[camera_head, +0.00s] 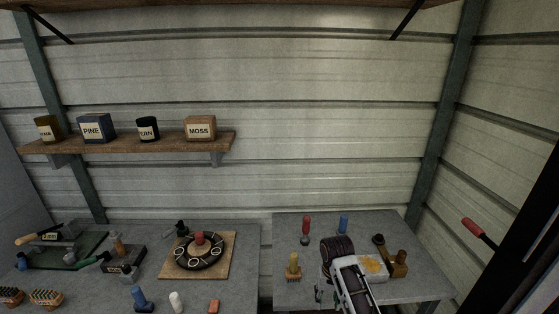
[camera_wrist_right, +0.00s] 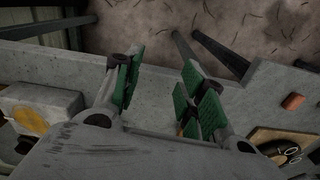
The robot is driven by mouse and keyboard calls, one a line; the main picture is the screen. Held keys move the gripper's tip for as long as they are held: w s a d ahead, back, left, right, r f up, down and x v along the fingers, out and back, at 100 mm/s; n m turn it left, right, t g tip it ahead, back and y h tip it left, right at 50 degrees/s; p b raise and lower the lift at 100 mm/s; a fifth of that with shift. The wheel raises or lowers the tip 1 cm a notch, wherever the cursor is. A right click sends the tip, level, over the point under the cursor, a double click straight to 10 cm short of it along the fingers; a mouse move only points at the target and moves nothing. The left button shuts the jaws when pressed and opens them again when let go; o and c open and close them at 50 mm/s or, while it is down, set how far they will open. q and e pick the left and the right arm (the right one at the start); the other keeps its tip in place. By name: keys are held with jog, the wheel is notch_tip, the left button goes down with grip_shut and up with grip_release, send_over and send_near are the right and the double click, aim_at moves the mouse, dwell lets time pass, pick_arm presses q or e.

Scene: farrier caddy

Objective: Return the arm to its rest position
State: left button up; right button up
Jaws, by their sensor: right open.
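My right gripper (camera_wrist_right: 158,82) is open in the right wrist view. Its two fingers with green pads stand apart with nothing between them, above the grey table top (camera_wrist_right: 155,105). In the head view my right arm reaches in at the bottom over the right table (camera_head: 300,232). The gripper itself is mostly hidden there by the wrist, with a small green part showing at its left. My left arm and gripper are not in view.
On the right table are a yellow brush (camera_head: 293,267), a red-handled tool (camera_head: 306,228), a blue-topped item (camera_head: 343,224) and a white box (camera_head: 374,268). The left table holds a round dark caddy (camera_head: 200,262) and an orange block (camera_head: 214,305). A wall shelf (camera_head: 130,143) carries labelled tins.

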jog(key=s+d+f+b, duration=0.1)
jog(key=s+f, duration=0.4)
jog(key=f, duration=0.7)
jog(key=s+d+f+n+b, duration=0.1)
jog(key=s+f, duration=0.4)
jog(key=f, duration=0.7)
jog(key=s+d+f, duration=0.2)
jog(key=s+f, duration=0.3)
jog(key=f, duration=0.8)
jog(key=s+d+f, duration=0.2)
jog(key=s+f, duration=0.3)
jog(key=s, duration=0.5)
jog(key=s+d+f+n+b, duration=0.1)
jog(key=s+d+f, duration=0.1)
jog(key=s+f, duration=0.4)
jog(key=s+d+f+n+t+b, duration=0.1)
jog(key=s+f, duration=0.5)
jog(key=s, duration=0.9)
jog(key=shift+s+d, duration=0.3)
jog(key=shift+d, duration=0.35)
